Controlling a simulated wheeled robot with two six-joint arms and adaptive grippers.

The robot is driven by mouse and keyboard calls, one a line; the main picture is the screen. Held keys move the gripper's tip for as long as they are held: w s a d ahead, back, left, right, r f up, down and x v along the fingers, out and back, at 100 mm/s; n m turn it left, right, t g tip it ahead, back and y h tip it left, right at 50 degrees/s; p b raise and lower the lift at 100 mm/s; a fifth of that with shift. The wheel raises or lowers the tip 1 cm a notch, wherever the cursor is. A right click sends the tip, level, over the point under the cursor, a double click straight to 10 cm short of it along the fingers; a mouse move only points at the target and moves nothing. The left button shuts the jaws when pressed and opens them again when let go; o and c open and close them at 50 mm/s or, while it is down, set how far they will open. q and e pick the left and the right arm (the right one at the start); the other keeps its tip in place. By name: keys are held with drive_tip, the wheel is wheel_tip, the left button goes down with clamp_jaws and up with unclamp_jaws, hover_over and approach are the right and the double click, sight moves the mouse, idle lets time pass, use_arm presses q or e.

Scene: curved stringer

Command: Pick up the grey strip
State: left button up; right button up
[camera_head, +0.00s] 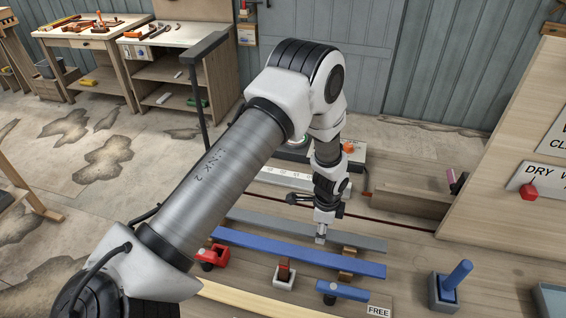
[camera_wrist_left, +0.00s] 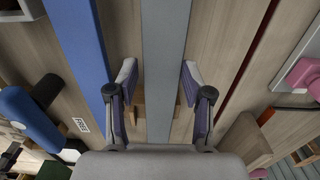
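The grey strip (camera_head: 362,241) is a long flat bar lying behind a blue bar (camera_head: 335,260) on the bench. My left gripper (camera_head: 320,236) points down at it, near its middle. In the left wrist view the grey strip (camera_wrist_left: 165,60) runs up the picture between the two fingers of my left gripper (camera_wrist_left: 160,80). The fingers are open, one on each side, with a gap to the strip visible on both sides. Part of the strip is hidden by my gripper in the head view. My right gripper is not in view.
A small wooden block (camera_wrist_left: 139,108) shows under the strip. The blue bar (camera_wrist_left: 80,45) runs close beside the left finger. A red clamp (camera_head: 211,256), a blue-handled tool (camera_head: 342,291) and a blue holder (camera_head: 443,293) stand nearer. A tall wooden panel (camera_head: 520,130) stands right.

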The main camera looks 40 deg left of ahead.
use_arm(q)
drive_tip(key=c, duration=0.5)
clamp_jaws()
